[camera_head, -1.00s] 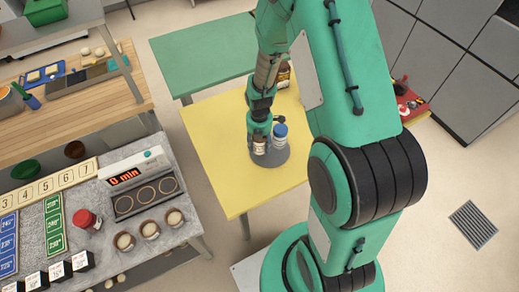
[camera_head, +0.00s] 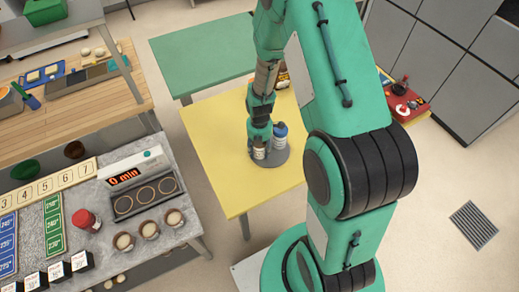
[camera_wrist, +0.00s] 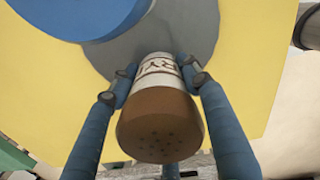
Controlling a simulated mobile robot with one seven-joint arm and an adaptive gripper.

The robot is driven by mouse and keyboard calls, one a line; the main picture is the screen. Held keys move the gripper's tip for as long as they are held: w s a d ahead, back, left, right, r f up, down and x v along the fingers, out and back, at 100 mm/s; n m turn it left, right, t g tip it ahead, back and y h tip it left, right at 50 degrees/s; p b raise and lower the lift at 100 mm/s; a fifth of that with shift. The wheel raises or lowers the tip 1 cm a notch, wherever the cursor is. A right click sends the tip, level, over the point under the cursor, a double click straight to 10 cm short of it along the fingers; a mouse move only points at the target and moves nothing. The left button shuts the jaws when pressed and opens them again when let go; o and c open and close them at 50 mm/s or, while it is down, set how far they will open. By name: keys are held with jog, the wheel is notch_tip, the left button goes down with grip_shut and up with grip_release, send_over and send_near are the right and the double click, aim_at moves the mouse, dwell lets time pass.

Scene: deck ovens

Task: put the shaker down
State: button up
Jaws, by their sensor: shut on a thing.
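The shaker (camera_wrist: 160,128) has a brown perforated top and a white label with dark letters. In the wrist view it sits between the two fingers of my gripper (camera_wrist: 160,82), which is shut on it. In the head view the shaker (camera_head: 259,153) is upright under my gripper (camera_head: 259,141), at the left part of a grey round disc (camera_head: 274,163) on the yellow table. I cannot tell whether its base touches the disc.
A blue-lidded jar (camera_head: 280,133) stands on the disc close to the right of the shaker; its blue lid (camera_wrist: 85,15) fills the upper left wrist view. The yellow table (camera_head: 225,175) is clear to the left and front.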

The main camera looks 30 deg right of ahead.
jog(key=shift+f, duration=0.2)
jog(key=o, duration=1.3)
jog(key=shift+r, duration=0.15)
notch_tip(320, 180, up, 12)
jog(key=shift+r+p, duration=0.1)
jog(key=shift+p, duration=0.5)
